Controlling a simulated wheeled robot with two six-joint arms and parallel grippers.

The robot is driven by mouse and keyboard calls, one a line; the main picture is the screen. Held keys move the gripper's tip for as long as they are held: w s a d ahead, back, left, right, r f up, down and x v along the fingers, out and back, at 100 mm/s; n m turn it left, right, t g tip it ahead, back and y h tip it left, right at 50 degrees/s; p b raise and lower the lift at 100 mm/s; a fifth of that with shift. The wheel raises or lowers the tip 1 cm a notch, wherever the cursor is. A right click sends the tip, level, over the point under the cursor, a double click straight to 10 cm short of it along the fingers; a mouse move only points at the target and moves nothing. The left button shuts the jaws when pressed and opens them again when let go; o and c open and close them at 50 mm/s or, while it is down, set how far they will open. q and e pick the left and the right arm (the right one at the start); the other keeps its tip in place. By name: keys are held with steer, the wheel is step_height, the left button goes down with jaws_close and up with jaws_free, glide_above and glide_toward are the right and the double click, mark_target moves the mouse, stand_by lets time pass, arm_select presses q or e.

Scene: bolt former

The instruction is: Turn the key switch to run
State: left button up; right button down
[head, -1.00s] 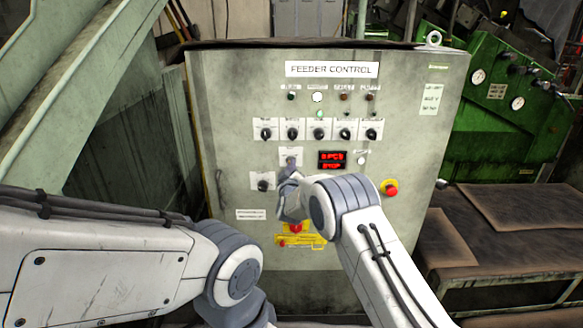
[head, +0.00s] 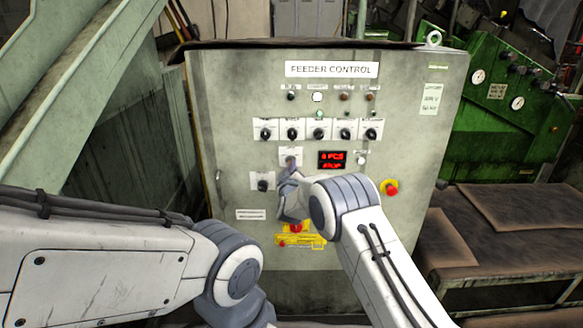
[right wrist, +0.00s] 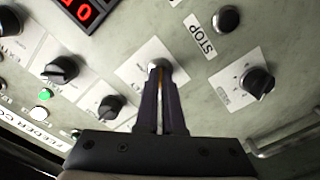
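The key switch (head: 290,153) is on a small white plate on the grey feeder control cabinet, left of the red display. In the right wrist view its round metal collar (right wrist: 158,64) shows at my fingertips. My right gripper (head: 292,170) is at the switch. In the right wrist view its two dark fingers (right wrist: 160,80) are close together, with a thin brass-coloured strip between them, apparently the key. The fingers hide most of the key and its position. The display (head: 332,159) reads 0 PCS and STOP. My left gripper is out of view; only its arm shows.
A row of black knobs (head: 318,130) lies above the switch. Another selector (head: 263,182) is below left, and a red emergency button (head: 390,188) is at right. A yellow bracket with a red part (head: 301,239) is below my right gripper.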

steer(key=shift+a+m+b, duration=0.1)
steer(key=shift+m+b, duration=8.15)
steer(key=shift+m, duration=0.75)
steer(key=c, duration=1)
jaws_free()
steer(key=shift+c, duration=0.2)
steer(key=shift+s, duration=0.1)
